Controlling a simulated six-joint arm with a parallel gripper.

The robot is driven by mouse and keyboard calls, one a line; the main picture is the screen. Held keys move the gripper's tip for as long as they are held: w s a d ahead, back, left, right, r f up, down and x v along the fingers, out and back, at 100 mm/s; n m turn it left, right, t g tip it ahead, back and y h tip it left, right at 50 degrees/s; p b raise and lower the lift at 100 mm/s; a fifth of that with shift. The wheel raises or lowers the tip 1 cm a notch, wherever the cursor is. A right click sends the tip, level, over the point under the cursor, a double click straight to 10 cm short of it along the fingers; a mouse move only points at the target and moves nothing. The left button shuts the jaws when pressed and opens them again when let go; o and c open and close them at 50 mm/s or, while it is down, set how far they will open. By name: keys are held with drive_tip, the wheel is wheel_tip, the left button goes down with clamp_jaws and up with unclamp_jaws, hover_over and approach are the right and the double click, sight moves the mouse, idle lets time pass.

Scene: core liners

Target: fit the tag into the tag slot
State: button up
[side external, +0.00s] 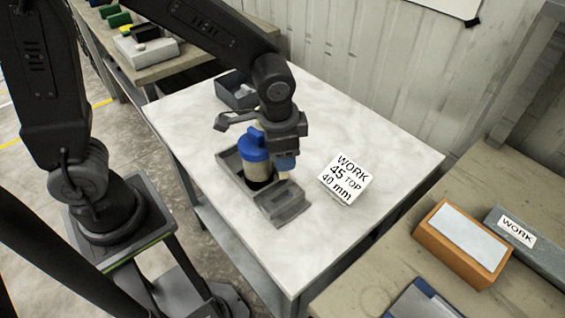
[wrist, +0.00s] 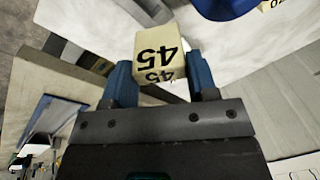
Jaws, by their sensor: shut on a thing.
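The tag is a small cream block (wrist: 158,48) printed with a black 45 in the wrist view. My gripper (wrist: 162,75) is shut on it, with a blue finger on each side. In the side view my gripper (side external: 284,163) points down, and the tag's pale lower end (side external: 284,175) shows just below the fingers. A grey stepped block (side external: 284,206), which seems to hold the tag slot, stands right under and in front of it. The slot's opening is not clear, and I cannot tell whether the tag touches the block.
A blue-capped container (side external: 254,147) stands in a grey tray (side external: 228,163) close beside my gripper. A white sign (side external: 345,180) reads WORK 45 TOP 40 mm. A dark open box (side external: 236,92) sits farther back. The table's right side (side external: 390,150) is clear.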

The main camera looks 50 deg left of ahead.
sight(283, 175)
drive_tip(key=shift+r, duration=0.25)
drive_tip(key=shift+m, duration=0.6)
drive_tip(key=m, duration=0.2)
drive_tip(key=f+m+h, duration=0.1)
drive_tip(key=m, duration=0.3)
drive_tip(key=f+m+g, duration=0.1)
drive_tip(key=m, duration=0.1)
drive_tip(key=shift+h, duration=0.4)
drive_tip(key=m, duration=0.3)
drive_tip(key=shift+f+g, duration=0.2)
drive_tip(key=shift+g, duration=0.1)
drive_tip(key=shift+w, duration=0.1)
drive_tip(key=shift+f, duration=2.9)
drive_tip(key=shift+f, duration=1.45)
